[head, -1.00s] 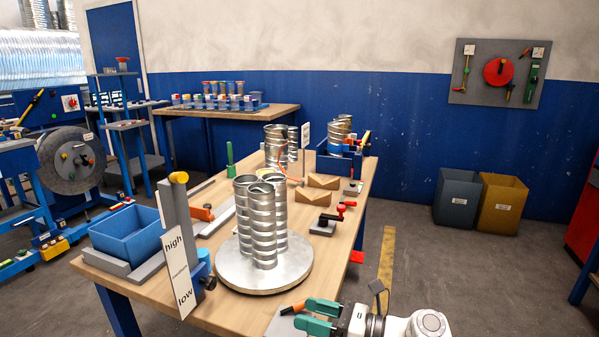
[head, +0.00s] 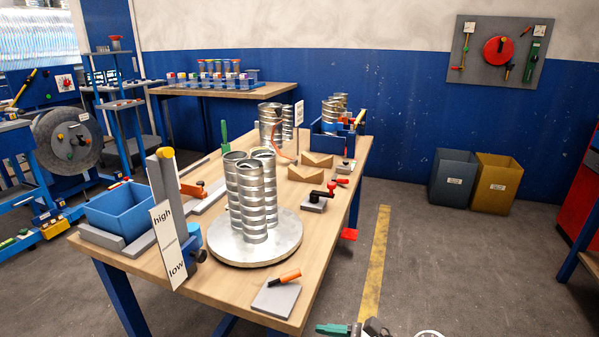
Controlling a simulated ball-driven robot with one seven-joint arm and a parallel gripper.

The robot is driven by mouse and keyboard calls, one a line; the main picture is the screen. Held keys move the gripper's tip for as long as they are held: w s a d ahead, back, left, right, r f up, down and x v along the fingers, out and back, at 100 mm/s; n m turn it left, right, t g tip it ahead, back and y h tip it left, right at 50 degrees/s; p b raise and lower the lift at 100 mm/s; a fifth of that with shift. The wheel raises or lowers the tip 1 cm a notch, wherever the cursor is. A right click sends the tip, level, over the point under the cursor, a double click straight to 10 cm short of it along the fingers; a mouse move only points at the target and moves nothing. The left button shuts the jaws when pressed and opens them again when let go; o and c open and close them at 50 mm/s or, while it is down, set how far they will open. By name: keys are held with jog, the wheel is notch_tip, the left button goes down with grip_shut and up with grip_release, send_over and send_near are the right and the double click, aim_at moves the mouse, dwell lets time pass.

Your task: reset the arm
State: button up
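My gripper (head: 333,329) shows only in part at the bottom edge of the head view, just right of the bench's front corner. A green finger and a bit of my arm are visible; the rest is cut off. Whether the fingers are apart cannot be seen, and no held object shows. An orange-and-black pen-like tool (head: 284,278) lies on a grey square plate (head: 275,298) at the front of the bench, apart from my gripper.
The wooden bench (head: 222,292) carries a round metal turntable (head: 283,246) with upright spiral ducts (head: 257,200), a blue bin (head: 122,207) and a high/low sign (head: 168,245). The floor right of the bench is open around a yellow stripe (head: 375,265).

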jog(key=s+d+f+n+g+h, duration=0.1)
jog(key=s+d+f+n+h, duration=0.4)
jog(key=s, duration=0.6)
jog(key=s+d+f+n+g+h, duration=0.1)
jog(key=s+d+f+n+h, duration=0.3)
jog(key=s+d+f+n, duration=0.5)
jog(key=s+d+r+n+g+h, duration=0.1)
jog(key=s+d+r+n+h, duration=0.1)
jog(key=s+d, duration=0.35)
jog(key=s+d+r+n+g+h, duration=0.1)
jog(key=s+d+r+n+h, duration=0.15)
jog(key=s, duration=0.65)
notch_tip(320, 180, up, 16)
jog(key=p, duration=1.5)
jog(key=shift+w+p, duration=0.3)
